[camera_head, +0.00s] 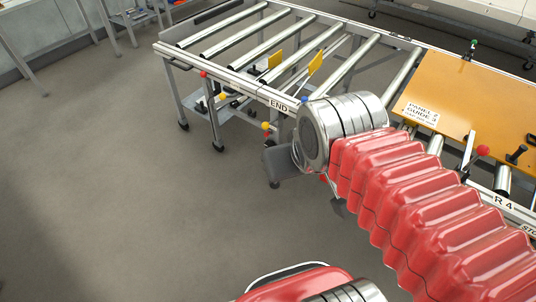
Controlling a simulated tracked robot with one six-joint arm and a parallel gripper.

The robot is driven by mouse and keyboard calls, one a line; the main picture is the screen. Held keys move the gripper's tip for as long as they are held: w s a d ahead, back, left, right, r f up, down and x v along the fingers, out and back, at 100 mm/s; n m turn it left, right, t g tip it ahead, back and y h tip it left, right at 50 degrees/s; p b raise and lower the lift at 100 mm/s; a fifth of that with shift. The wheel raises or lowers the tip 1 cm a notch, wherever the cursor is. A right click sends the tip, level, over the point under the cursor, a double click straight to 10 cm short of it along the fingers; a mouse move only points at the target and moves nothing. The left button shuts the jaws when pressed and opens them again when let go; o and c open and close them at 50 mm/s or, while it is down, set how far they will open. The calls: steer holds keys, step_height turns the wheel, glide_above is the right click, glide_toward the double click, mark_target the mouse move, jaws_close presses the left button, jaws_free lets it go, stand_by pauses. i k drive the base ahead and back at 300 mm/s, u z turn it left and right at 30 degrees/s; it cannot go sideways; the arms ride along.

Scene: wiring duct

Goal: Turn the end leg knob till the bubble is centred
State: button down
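The roller table (245,84) has an END label (279,105) on its front rail. Small coloured knobs show near this end: a red one (203,74) on the rail, a yellow one (222,97) below it, and an orange one (266,126) by a leg. I cannot tell which is the end leg knob. No bubble can be made out. My red ribbed arm reaches in from the lower right to a silver joint by the END label. Grey parts, perhaps of my gripper (283,162), show below the joint beside the table leg. The fingertips cannot be made out.
An orange panel (460,90) lies on the rollers at the right, with a PANEL GUIDE label (421,113). Two yellow tabs stand between the rollers, one at the right (315,62). Castered legs stand along the table's front. The grey floor (130,190) at the left is clear.

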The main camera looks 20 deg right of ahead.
mark_target(268, 143)
steer(key=z, duration=0.4)
steer(key=i, duration=1)
steer(key=z, duration=1.15)
